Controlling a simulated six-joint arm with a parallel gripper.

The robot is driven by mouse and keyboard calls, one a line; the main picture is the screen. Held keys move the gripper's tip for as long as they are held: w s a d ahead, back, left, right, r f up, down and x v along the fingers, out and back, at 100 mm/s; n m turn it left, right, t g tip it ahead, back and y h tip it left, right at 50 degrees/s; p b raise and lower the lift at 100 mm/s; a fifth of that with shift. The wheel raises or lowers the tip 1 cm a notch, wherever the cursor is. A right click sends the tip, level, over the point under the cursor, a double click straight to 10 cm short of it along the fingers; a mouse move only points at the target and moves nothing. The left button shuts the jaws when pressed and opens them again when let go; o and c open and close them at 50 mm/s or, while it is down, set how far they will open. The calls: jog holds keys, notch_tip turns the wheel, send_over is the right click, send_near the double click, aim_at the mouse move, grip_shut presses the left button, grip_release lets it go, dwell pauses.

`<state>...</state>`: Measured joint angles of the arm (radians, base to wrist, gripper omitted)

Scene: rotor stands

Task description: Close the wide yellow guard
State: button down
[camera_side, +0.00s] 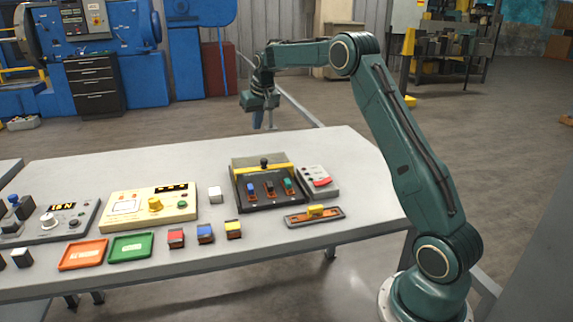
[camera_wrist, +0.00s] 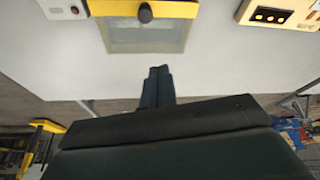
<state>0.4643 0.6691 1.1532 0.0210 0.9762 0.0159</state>
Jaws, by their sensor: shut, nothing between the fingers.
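The wide yellow guard (camera_side: 280,167) is a yellow bar with a black knob, at the back of a dark switch panel (camera_side: 262,203). My gripper (camera_side: 258,124) is shut and empty, pointing down beyond the table's far edge, apart from the guard. Its closed fingers (camera_wrist: 158,76) also show in the wrist view, below the pane.
A grey box with a red switch (camera_side: 318,181) stands right of the panel. A cream console (camera_side: 148,206) and white cube (camera_side: 215,194) are left. The table's back strip is clear.

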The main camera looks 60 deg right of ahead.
jog(key=shift+w+d+f, duration=0.2)
jog(key=shift+d+f, duration=0.3)
jog(key=shift+w+d+f, duration=0.2)
jog(key=shift+d+f, duration=0.25)
jog(key=shift+d, duration=0.05)
jog(key=shift+f, duration=0.1)
send_over(259, 164)
jog(key=w+d, duration=0.1)
jog(key=w, duration=0.1)
notch_tip(259, 164, down, 9)
jog(key=shift+s+f, duration=0.1)
jog(key=shift+f, duration=0.1)
jog(key=shift+s+a+r, duration=0.1)
jog(key=shift+s+a, duration=0.4)
jog(key=shift+s, duration=0.4)
jog(key=shift+s+a, duration=0.5)
jog(key=shift+s, duration=0.35)
